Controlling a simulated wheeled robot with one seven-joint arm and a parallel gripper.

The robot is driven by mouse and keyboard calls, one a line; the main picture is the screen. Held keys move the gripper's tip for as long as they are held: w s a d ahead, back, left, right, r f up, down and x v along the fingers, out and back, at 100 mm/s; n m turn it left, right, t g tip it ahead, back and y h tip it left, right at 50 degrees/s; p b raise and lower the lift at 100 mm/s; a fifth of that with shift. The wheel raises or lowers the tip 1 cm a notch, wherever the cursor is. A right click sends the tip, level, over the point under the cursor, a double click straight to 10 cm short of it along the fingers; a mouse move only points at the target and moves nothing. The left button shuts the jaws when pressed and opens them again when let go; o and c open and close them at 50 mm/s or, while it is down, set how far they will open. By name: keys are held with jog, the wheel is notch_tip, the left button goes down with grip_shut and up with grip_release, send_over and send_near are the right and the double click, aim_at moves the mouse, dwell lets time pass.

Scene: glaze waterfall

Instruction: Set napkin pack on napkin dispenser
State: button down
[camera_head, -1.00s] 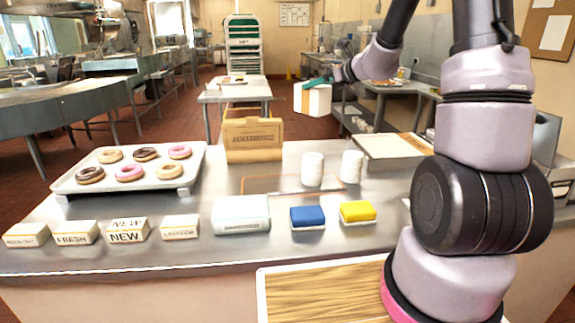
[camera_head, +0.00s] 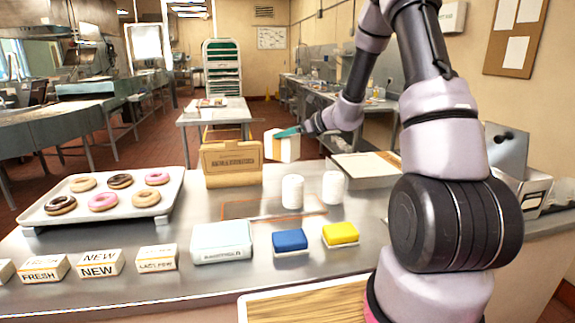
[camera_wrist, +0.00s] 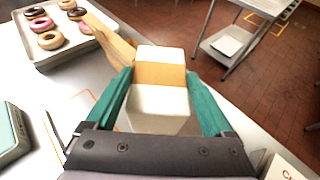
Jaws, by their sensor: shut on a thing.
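The napkin pack, a white block with an orange-tan band (camera_head: 289,149), is held in my gripper (camera_head: 287,133) above the far side of the counter, just right of the cardboard box. In the wrist view the pack (camera_wrist: 160,98) sits between the two teal fingers of my gripper (camera_wrist: 160,92), which are shut on its sides. I cannot tell for sure which thing is the napkin dispenser. A pale blue-white box with an unreadable label (camera_head: 222,241) lies at the front middle of the counter. A metal box (camera_head: 522,185) stands at the right end.
A cardboard box (camera_head: 231,165) stands close left of the pack. Two white cups (camera_head: 293,191) stand near an orange outline on the counter. Blue (camera_head: 290,241) and yellow (camera_head: 340,233) sponges lie in front. A donut tray (camera_head: 95,209) is at left, with labelled blocks (camera_head: 98,263) before it.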

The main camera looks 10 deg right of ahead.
notch_tip(320, 180, down, 12)
jog(key=shift+r, duration=0.2)
jog(key=shift+f, duration=0.1)
grip_release()
